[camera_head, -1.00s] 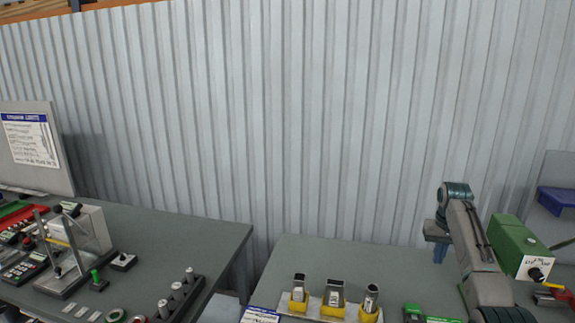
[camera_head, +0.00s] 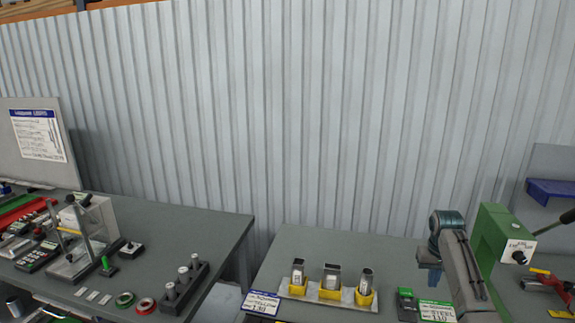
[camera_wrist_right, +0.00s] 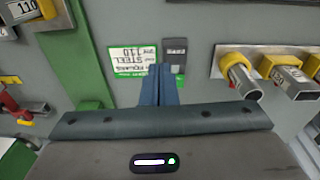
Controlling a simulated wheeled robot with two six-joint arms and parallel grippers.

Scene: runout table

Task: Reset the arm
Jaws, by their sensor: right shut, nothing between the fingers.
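My right gripper (camera_head: 430,286) hangs from its grey arm above the right-hand table (camera_head: 390,255), pointing down. Its blue fingers (camera_wrist_right: 160,85) are together in the right wrist view, with nothing between them. Below them in that view lie a green-and-white label (camera_wrist_right: 132,60) and a small dark block (camera_wrist_right: 174,54). In the head view, the label (camera_head: 437,311) and the block with a green top (camera_head: 406,303) are just below the gripper. My left gripper is not in view.
A rack of yellow holders (camera_head: 330,294) with metal tube pieces stands left of the gripper. A green machine (camera_head: 492,240) stands close on its right, partly behind my arm. The left table (camera_head: 190,225) holds a clear-sided fixture and small parts. A gap separates the tables.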

